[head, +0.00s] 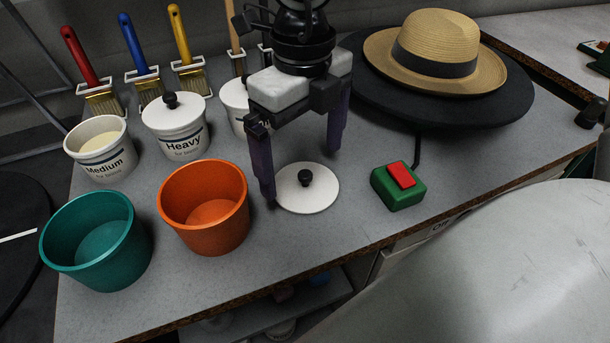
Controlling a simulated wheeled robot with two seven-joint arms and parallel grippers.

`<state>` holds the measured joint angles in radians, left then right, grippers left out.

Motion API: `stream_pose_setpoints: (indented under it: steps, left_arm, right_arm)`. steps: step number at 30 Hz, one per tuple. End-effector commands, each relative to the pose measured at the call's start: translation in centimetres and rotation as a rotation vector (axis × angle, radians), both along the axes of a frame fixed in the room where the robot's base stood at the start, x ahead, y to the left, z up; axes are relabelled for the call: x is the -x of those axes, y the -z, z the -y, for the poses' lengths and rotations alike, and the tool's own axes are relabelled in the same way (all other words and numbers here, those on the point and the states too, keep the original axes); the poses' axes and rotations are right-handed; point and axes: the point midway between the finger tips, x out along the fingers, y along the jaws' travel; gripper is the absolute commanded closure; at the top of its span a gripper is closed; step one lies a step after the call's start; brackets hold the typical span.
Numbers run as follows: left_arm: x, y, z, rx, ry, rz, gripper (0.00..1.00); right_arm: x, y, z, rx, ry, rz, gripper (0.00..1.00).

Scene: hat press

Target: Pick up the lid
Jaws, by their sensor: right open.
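A round white lid (318,196) with a black knob (305,177) lies flat on the grey counter. My right gripper (302,172) comes down from above with its two purple fingers spread wide. In the picture the left fingertip is beside the lid's left edge and the right finger is behind the lid. Nothing is between the fingers except the view of the counter and the lid. I cannot tell how far the fingertips are above the counter. My left gripper is not in view.
Orange (204,207) and teal (97,240) buckets stand left of the lid. Behind are an open pot labelled Medium (101,149), a lidded pot labelled Heavy (176,125), another partly hidden pot, and brushes. A green box with a red button (398,186) is right; a straw hat (436,52) is behind.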

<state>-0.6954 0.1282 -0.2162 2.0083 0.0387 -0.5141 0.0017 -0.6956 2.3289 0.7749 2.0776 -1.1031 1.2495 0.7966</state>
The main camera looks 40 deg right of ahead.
Motion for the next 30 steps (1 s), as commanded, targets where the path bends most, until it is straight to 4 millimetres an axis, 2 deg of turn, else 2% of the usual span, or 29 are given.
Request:
stream_pose_setpoints:
  steps: [3,6,14,15,17,21,25,26,30]
  left_arm:
    - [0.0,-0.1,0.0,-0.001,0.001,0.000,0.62]
    - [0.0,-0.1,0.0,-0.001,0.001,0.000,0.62]
    - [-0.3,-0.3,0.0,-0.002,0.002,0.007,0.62]
    - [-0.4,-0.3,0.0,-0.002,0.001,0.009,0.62]
    - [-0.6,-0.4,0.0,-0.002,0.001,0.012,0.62]
    - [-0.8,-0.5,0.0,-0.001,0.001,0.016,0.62]
    - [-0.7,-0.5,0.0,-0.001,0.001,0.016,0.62]
    - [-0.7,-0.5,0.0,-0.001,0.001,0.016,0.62]
    - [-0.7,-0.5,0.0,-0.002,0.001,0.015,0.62]
  right_arm:
    - [0.4,1.9,0.2,-0.001,0.000,-0.005,0.00]
    - [0.3,3.0,0.2,-0.002,0.000,-0.001,0.00]
    - [0.2,3.3,0.2,-0.002,0.001,0.001,0.00]
    - [0.2,3.3,0.2,-0.002,0.001,0.001,0.02]
    - [0.2,3.3,0.2,-0.002,0.001,0.001,0.12]
    - [0.2,3.3,0.2,-0.002,0.001,0.001,0.35]
    - [0.2,3.3,0.2,-0.002,0.001,0.001,0.38]
    - [0.2,3.3,0.2,-0.002,0.001,0.001,0.41]
    - [0.2,3.3,0.2,-0.002,0.001,0.001,0.42]
